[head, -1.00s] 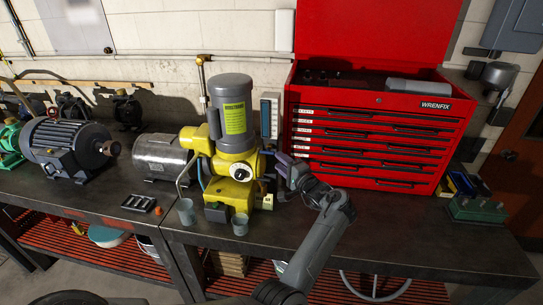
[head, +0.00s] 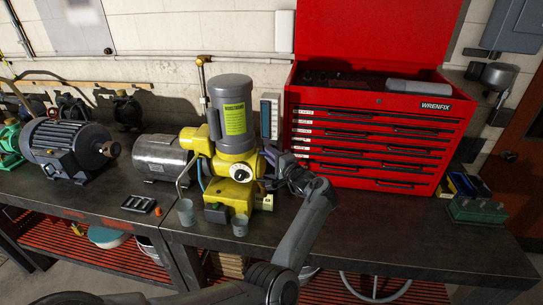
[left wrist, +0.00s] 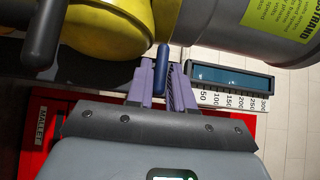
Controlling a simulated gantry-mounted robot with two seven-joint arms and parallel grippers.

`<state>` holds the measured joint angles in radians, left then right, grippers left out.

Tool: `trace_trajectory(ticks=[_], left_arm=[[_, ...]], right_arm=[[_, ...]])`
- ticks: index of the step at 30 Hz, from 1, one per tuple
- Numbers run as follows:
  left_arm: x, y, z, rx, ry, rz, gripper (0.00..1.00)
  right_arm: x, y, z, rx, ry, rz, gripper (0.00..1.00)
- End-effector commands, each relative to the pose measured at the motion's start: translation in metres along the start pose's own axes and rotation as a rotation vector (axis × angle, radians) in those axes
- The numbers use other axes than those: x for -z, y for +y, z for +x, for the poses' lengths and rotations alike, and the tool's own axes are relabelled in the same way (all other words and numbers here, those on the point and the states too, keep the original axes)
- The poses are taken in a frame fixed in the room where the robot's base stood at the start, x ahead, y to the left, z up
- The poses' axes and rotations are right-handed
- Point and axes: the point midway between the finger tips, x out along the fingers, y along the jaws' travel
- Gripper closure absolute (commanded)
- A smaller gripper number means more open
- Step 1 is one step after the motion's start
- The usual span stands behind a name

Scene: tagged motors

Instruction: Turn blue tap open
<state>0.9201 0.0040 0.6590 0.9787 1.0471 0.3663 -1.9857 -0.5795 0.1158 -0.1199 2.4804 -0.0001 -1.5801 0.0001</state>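The blue tap handle (left wrist: 162,70) is a short dark-blue lever beside the yellow pump body (left wrist: 100,35) in the left wrist view. In the head view the tap is hidden behind my gripper. My left gripper (head: 270,158) is at the right side of the yellow and grey pump (head: 239,172). In the left wrist view its two purple fingers (left wrist: 162,82) stand a little apart, with the blue handle showing in the narrow gap between them. I cannot tell whether they press on it. My right gripper is not in view.
A sight gauge (left wrist: 230,80) with a number scale stands close to the right of the fingers. A red tool chest (head: 380,130) is behind and right. Two grey cups (head: 240,225) (head: 185,212) stand before the pump.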

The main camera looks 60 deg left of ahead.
Motion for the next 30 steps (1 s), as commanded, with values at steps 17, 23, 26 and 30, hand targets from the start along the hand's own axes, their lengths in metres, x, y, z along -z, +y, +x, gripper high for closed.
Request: trace_trajectory(ticks=[17,23,26,30], left_arm=[[0.0,-0.005,-0.001,-0.043,0.0,-0.041,1.0],[0.0,-0.011,0.0,-0.13,0.0,-0.127,1.0],[-0.001,-0.014,0.0,-0.189,0.0,-0.186,1.0],[-0.001,-0.017,0.0,-0.283,-0.001,-0.279,1.0]], right_arm=[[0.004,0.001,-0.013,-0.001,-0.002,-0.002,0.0],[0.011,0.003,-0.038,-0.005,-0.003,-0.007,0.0],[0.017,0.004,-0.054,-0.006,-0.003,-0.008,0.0],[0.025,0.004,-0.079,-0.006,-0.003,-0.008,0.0]])
